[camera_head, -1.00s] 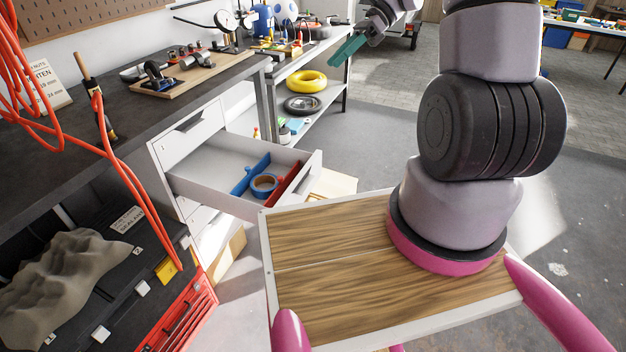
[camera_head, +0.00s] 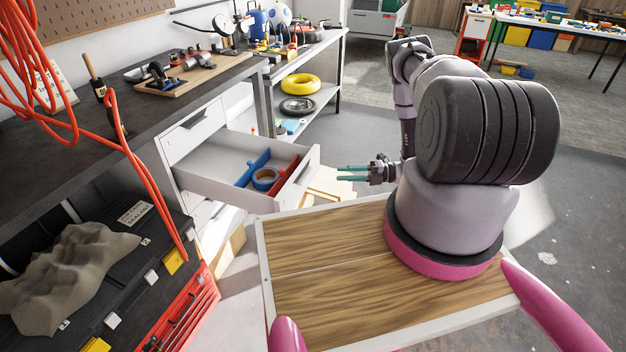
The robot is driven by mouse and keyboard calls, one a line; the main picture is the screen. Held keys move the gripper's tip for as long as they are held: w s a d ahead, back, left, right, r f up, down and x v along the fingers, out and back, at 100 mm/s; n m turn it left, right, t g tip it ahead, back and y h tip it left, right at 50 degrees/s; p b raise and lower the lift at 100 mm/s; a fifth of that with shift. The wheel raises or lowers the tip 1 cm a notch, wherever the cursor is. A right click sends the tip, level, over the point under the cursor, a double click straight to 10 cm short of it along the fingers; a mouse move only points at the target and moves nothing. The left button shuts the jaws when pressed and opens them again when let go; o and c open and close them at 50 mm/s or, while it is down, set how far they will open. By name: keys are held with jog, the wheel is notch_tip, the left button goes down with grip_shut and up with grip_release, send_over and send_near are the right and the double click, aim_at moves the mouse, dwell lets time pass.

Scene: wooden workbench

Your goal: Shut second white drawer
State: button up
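The second white drawer (camera_head: 215,179) is pulled well out of the white cabinet under the workbench. It holds a blue tape roll, a blue tool and a red tool. Its front panel with a dark handle (camera_head: 303,180) faces right. My gripper (camera_head: 340,173) is to the right of the drawer front, apart from it in the picture, with its teal fingers pointing left towards it. The two fingers show a narrow gap between them and nothing is held. The top drawer (camera_head: 193,128) above is shut.
A dark workbench top (camera_head: 60,150) with tools is above the drawers. A shelf with a yellow ring (camera_head: 300,83) stands behind. A red toolbox (camera_head: 190,320) is at front left. Cardboard boxes (camera_head: 325,185) lie on the floor beyond the drawer front.

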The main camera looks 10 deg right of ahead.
jog(key=x, duration=1)
jog(key=shift+a+f+m, duration=0.3)
jog(key=shift+f, duration=0.05)
grip_shut()
dwell(1.0)
